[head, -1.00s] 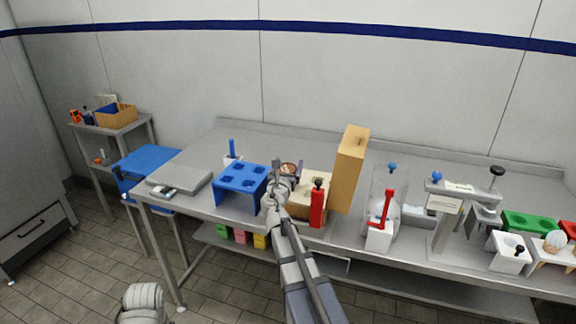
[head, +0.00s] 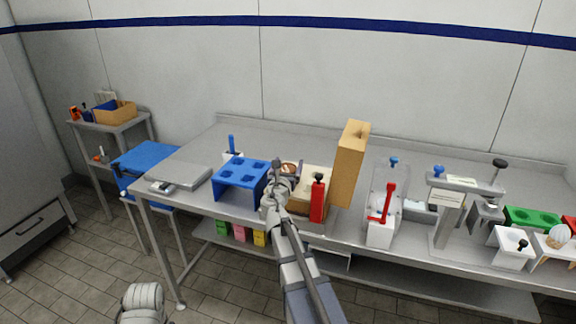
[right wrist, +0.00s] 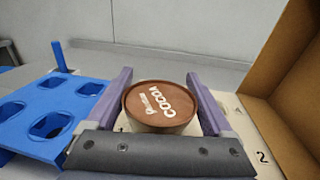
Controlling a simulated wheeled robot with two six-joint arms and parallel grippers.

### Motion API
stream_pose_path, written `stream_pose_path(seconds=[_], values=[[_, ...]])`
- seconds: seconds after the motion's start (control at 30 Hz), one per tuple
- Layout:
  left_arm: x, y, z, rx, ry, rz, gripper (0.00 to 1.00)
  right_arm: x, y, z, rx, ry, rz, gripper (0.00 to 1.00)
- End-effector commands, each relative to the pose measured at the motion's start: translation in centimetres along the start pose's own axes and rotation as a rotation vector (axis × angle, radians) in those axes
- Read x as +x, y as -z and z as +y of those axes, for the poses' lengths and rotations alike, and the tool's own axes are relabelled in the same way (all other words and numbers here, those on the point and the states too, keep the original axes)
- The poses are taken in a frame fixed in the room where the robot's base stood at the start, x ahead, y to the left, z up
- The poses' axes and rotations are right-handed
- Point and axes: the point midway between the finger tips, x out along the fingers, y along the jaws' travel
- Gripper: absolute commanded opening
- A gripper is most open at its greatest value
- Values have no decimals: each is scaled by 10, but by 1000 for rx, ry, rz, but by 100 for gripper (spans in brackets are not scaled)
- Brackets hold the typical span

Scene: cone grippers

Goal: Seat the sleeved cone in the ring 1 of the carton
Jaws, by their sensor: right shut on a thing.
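The sleeved cone (right wrist: 160,105) shows in the right wrist view as a round brown top lettered "COCOA" above a pale side; its lower part is hidden. My right gripper (right wrist: 158,100) is shut on it, one finger on each side. In the head view my right gripper (head: 283,170) and the cone's top (head: 291,168) are at the left end of the carton (head: 350,165). The carton has a cream top plate and a tall tan flap. A "2" is printed on the plate (right wrist: 250,135). Ring 1 is hidden, so I cannot tell how deep the cone sits. My left gripper is out of view.
A blue rack with holes (head: 243,178) stands just left of the gripper. The tall flap (right wrist: 285,80) rises close on the right. A grey flat plate (head: 182,177) lies at the table's left end.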

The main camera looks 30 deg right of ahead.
Motion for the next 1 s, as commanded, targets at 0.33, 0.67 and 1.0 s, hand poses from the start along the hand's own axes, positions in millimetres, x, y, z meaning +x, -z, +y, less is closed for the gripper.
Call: stream_pose_path(seconds=[0.33,0.67,1.0], values=[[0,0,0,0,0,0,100,0,0,0,0,0,0,100],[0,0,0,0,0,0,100,-11,0,0,0,-1,0,100],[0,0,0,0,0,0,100,-64,0,-1,0,-2,0,100]])
